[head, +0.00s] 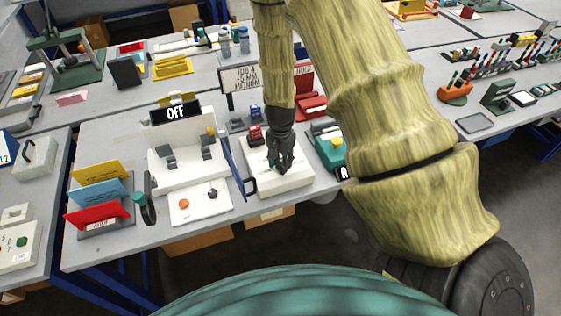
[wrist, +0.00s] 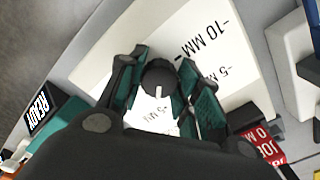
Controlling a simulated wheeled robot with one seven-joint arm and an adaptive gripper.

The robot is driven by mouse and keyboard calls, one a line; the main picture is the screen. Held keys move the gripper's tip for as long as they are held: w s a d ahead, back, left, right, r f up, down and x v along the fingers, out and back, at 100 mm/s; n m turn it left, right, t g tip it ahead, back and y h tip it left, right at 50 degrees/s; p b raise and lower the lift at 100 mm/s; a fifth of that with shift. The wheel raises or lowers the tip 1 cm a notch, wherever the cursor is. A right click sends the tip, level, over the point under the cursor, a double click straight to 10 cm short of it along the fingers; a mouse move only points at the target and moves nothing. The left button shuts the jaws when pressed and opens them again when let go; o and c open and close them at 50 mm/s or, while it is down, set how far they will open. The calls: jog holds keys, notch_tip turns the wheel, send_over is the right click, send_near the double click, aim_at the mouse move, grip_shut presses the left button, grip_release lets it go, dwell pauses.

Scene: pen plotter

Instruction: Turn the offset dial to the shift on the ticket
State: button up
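The offset dial (wrist: 158,82) is a round dark knob with a white pointer line, seen from above in the wrist view. It sits on a white panel (wrist: 184,28) with printed marks "-10 MM" and "-5 MM"; another mark is half hidden. The pointer line points down in the picture. My gripper (wrist: 158,76) has one finger on each side of the dial, very close; whether they press on it I cannot tell. In the head view my gripper (head: 283,166) reaches down over the white box (head: 285,182). A white ticket sign (head: 242,79) stands behind, its text only partly legible, with "5 MM" and "MEDIUM".
A green-topped device (head: 328,148) is close on the right. Red holders (head: 310,105) stand behind. The table's front edge is near.

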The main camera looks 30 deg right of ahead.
aim_at(281, 162)
jog(key=o, duration=0.4)
notch_tip(281, 162, up, 12)
dwell(0.7)
dwell(0.5)
